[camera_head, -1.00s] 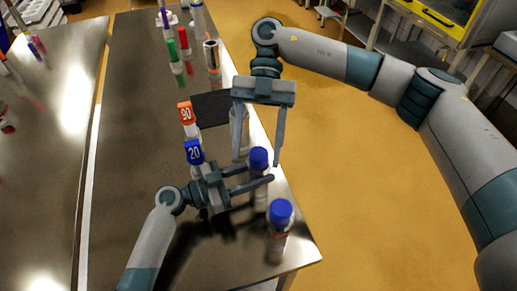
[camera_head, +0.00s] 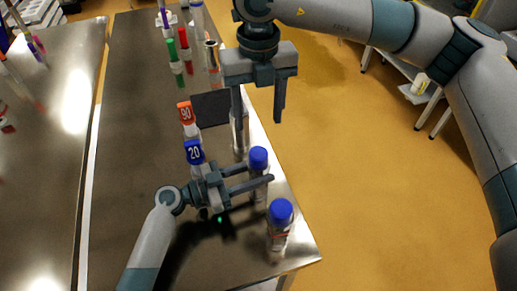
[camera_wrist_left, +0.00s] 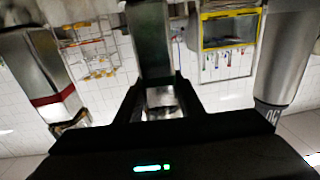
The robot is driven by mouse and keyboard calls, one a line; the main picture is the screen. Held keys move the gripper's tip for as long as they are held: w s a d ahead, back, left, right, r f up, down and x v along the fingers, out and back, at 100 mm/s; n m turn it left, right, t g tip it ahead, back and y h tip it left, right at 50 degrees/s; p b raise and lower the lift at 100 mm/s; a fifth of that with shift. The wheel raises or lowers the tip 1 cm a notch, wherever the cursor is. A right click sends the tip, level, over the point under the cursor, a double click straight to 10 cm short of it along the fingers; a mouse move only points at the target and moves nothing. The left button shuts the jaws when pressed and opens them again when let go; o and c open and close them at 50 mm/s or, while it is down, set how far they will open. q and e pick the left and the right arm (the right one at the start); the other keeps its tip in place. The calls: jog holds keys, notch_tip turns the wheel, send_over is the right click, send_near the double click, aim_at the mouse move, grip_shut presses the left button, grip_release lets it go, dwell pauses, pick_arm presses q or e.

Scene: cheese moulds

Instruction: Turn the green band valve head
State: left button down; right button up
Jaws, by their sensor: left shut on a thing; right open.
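My left gripper (camera_head: 258,182) is shut on a clear bottle with a blue head (camera_head: 258,158), gripping its body below the head. The fingers hide much of this bottle, and I cannot make out its band in the head view. In the left wrist view a dark greenish upright shape (camera_wrist_left: 150,40) stands at the gripper. A second blue-headed bottle (camera_head: 279,222) with a red band stands apart at the near table corner. My right gripper (camera_head: 259,120) is open and empty, pointing down above and beyond the held bottle.
A dark square mat (camera_head: 211,108) lies behind, with a clear cylinder partly hidden by a right finger. Green (camera_head: 170,46) and red markers stand farther back. The table's left part is clear.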

aim_at(259, 152)
jog(key=shift+f, duration=0.1)
notch_tip(259, 152, down, 12)
jog(key=shift+r, duration=0.1)
dwell(0.6)
jog(key=shift+c, duration=0.5)
jog(key=c, duration=0.9)
